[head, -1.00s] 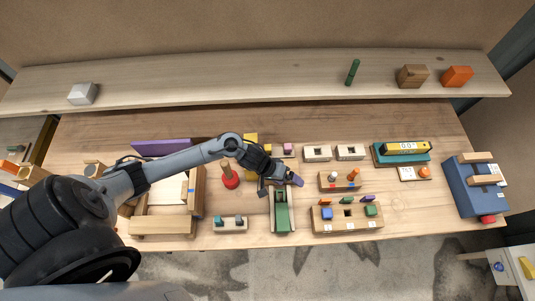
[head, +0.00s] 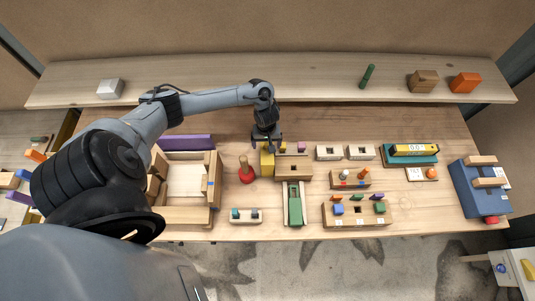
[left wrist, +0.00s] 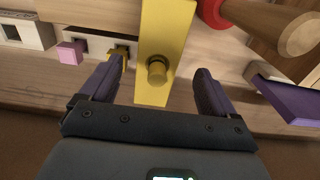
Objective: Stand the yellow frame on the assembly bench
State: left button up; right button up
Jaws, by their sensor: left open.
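The yellow frame (head: 267,163) is at the middle of the assembly bench (head: 455,215), just right of the red-based peg. In the left wrist view it is a long yellow piece (left wrist: 165,25) with a round yellow knob on its face. My left gripper (head: 267,142) is over its back end, pointing down, with dark purple fingers apart. In the left wrist view the yellow piece lies across the gap between the open fingers (left wrist: 155,85), with space on both sides. I cannot tell whether the frame stands or lies. My right gripper does not show.
The red-based peg (head: 246,173) is close on the left, with a wooden tray (head: 213,190) beyond. A wooden block with a pink cube (head: 301,147) is close on the right. A green-channel fixture (head: 294,205) lies in front. A shelf (head: 310,85) runs behind.

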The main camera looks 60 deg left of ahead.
aim_at(267, 154)
pick_arm(q)
jog(key=shift+w+a+f, duration=0.15)
jog(key=shift+a+f, duration=0.05)
jog(key=shift+f, duration=1.2)
jog(key=shift+w+a+f, duration=0.1)
jog(key=shift+a+f, duration=0.05)
jog(key=shift+f, duration=1.25)
jog(key=c, duration=1.6)
grip_shut()
jog(key=shift+r, duration=0.15)
